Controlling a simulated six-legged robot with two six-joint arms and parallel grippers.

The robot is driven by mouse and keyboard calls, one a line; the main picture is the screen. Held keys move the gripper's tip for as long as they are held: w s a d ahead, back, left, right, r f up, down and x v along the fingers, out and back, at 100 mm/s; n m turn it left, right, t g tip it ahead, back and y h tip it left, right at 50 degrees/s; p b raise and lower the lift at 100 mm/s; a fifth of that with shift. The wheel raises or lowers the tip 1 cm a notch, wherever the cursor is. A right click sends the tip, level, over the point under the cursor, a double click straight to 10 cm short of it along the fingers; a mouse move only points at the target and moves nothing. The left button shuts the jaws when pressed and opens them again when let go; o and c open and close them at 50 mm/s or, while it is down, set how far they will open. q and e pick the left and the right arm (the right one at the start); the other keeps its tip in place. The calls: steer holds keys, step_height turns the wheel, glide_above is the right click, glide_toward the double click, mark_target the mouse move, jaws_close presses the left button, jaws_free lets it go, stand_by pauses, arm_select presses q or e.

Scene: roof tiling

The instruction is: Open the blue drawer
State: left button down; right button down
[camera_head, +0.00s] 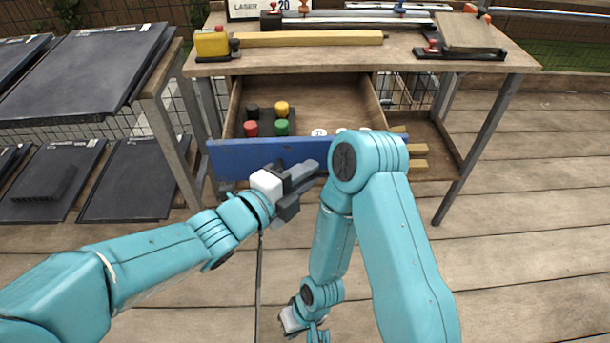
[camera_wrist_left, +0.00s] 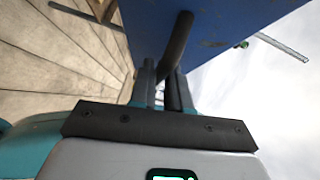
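The blue drawer front (camera_head: 240,157) stands pulled out from under the wooden bench, and the drawer's wooden inside is open to view. My left gripper (camera_head: 298,181) is at the outer face of the blue front. In the left wrist view, a dark bar handle (camera_wrist_left: 177,42) on the blue panel (camera_wrist_left: 225,22) runs between the fingers (camera_wrist_left: 163,88), which are closed around it. My right gripper (camera_head: 291,318) hangs low near the floor, away from the drawer; its fingers are too small and partly hidden to judge.
The drawer holds black, yellow, red (camera_head: 251,128) and green capped items and several white round ones. The bench top (camera_head: 330,60) carries tools and a yellow box (camera_head: 211,44). Dark panels (camera_head: 80,70) stand at the left. Open decking (camera_head: 530,190) lies at the right.

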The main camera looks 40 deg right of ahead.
arm_select(q)
steer(key=c, duration=1.2)
jaws_free()
steer(key=shift+o, duration=0.2)
steer(key=p+v, duration=0.3)
steer(key=v, duration=1.3)
steer(key=shift+a, duration=0.15)
steer(key=shift+r, duration=0.1)
